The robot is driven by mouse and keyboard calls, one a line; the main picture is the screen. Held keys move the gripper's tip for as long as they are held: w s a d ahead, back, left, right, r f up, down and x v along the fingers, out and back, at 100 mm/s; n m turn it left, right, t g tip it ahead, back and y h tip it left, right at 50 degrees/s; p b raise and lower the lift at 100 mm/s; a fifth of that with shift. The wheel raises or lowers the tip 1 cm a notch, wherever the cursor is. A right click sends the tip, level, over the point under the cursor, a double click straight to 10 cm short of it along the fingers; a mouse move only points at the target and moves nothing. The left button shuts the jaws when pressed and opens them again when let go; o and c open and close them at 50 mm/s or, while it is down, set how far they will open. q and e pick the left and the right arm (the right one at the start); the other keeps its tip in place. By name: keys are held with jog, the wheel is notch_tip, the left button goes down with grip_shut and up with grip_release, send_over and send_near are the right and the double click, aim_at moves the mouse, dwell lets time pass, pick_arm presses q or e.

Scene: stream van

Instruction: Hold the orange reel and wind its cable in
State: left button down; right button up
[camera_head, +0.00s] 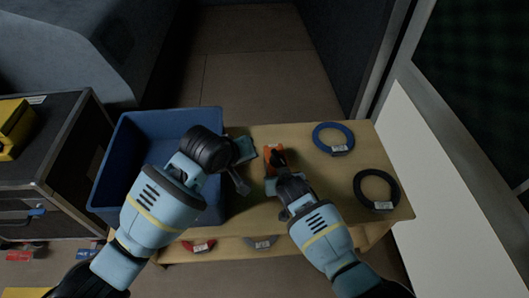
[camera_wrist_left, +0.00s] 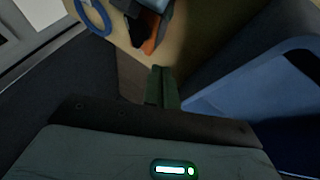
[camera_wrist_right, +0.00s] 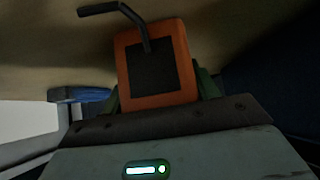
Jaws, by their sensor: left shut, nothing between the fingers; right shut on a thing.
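The orange reel (camera_head: 268,154) is held over the wooden table by my right gripper (camera_head: 272,172). In the right wrist view the reel (camera_wrist_right: 185,65) is an orange block with a black square face and a bent black crank (camera_wrist_right: 133,15). My right gripper's fingers (camera_wrist_right: 155,90) are shut on it. My left gripper (camera_head: 242,182) is shut and empty, to the left of the reel, between it and the blue crate. In the left wrist view its green fingers (camera_wrist_left: 164,86) are together, apart from the reel (camera_wrist_left: 150,45). I cannot make out the reel's cable.
A blue cable coil (camera_head: 345,128) and a black one (camera_head: 359,183) lie on the table's right side. Red (camera_head: 198,246) and grey (camera_head: 262,243) coils lie low at the front.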

aim_at(279, 159)
pick_arm(q)
jog(key=shift+w+r+n+t+y, duration=0.2)
jog(key=shift+n+t+y, duration=0.2)
jog(key=shift+n, duration=0.3)
jog(key=shift+w+f, duration=0.1)
jog(key=shift+f, duration=0.05)
jog(key=shift+w+d+f, duration=1)
jog(key=shift+w+f, duration=0.15)
jog(key=shift+f, duration=0.15)
jog(key=shift+w+d+f, duration=1.05)
jog(key=shift+w+f, duration=0.15)
jog(key=shift+f, duration=0.1)
jog(key=shift+w+d+f, duration=1)
jog(key=shift+w+f, duration=0.15)
jog(key=shift+f, duration=0.15)
jog(key=shift+w+d, duration=0.1)
jog(key=shift+w+d+m+g+h, duration=0.3)
jog(key=shift+d+m+h, duration=0.1)
jog(key=shift+m, duration=0.2)
jog(key=shift+w, duration=0.3)
